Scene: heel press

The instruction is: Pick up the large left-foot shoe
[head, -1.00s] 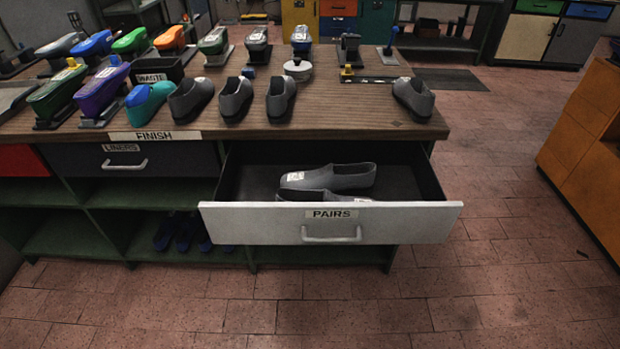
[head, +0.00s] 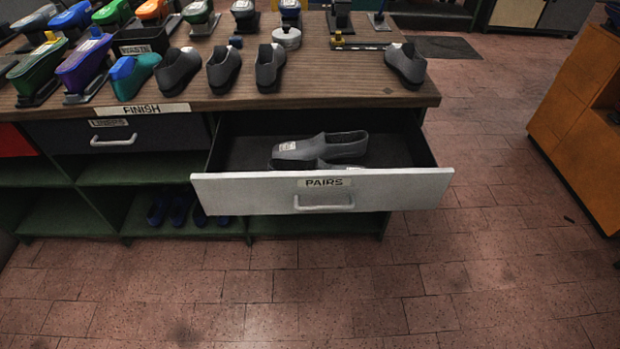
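Several dark grey shoes stand along the front of the wooden bench. Three are near the middle: one on the left (head: 177,69), one beside it (head: 224,69) and one to its right (head: 270,67). Another grey shoe (head: 406,65) stands alone near the right corner. Two more grey shoes lie in the open drawer marked PAIRS; the rear one (head: 335,147) shows a white label, and the front one (head: 303,165) is mostly hidden by the drawer front. I cannot tell which shoe is the large left-foot one. Neither of my grippers is in view.
The PAIRS drawer (head: 413,189) juts out from the bench (head: 345,90) towards me. A teal shoe (head: 135,77), a bin marked WASTE (head: 140,41) and several coloured shoe forms crowd the left. An orange cabinet (head: 575,115) stands at the right. The tiled floor in front is clear.

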